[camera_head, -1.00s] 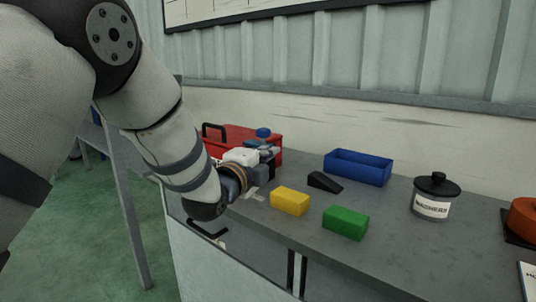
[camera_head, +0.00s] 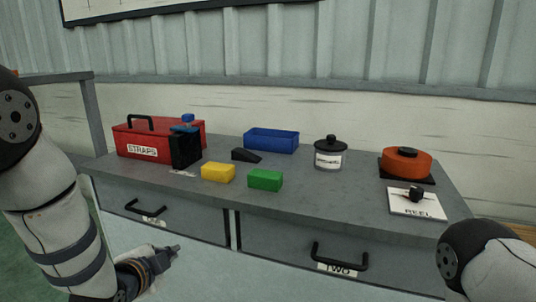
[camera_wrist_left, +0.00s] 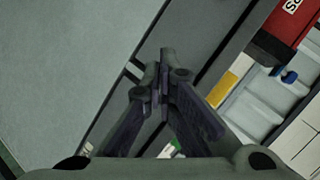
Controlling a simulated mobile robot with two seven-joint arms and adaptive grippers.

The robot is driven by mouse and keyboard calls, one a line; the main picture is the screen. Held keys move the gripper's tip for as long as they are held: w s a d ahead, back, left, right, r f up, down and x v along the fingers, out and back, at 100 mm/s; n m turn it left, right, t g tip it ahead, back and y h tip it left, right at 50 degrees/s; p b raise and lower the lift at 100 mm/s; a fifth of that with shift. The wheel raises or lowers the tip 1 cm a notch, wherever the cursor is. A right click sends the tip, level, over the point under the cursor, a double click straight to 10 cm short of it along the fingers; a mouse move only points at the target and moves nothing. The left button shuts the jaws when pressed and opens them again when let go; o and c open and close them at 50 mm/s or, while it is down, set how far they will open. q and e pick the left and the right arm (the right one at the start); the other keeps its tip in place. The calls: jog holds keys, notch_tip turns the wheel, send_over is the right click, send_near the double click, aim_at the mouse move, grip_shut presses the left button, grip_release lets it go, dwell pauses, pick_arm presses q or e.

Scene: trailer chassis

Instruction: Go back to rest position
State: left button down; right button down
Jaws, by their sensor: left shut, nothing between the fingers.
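My left gripper (camera_head: 172,254) is low at the left of the head view, in front of the cabinet and below its top. It is shut and empty. In the left wrist view its fingers (camera_wrist_left: 164,75) meet at the tips. My right arm shows only as a part at the lower right of the head view; its gripper is out of view. The cabinet (camera_head: 335,222) stands ahead with two drawers, both closed.
On the cabinet top are a red straps box (camera_head: 188,135), a yellow block (camera_head: 218,172), a green block (camera_head: 265,180), a black wedge (camera_head: 246,155), a blue bin (camera_head: 271,142), a washers jar (camera_head: 329,158) and an orange reel (camera_head: 406,164). Floor shows at the lower left.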

pick_arm(q)
jog(key=s+f+n+g, duration=0.7)
jog(key=s+f, duration=1)
jog(key=s, duration=0.3)
jog(key=s+f+n+g, duration=0.2)
jog(key=s+n+g, duration=0.1)
jog(key=s, duration=0.9)
jog(key=s+f+n+g, duration=0.2)
jog(key=s+n+g, duration=0.1)
jog(key=s, duration=1)
jog(key=shift+s+a+n+g+y, duration=0.2)
jog(key=shift+a+n+g+y, duration=0.15)
jog(key=shift+g, duration=0.25)
jog(key=shift+f, duration=0.1)
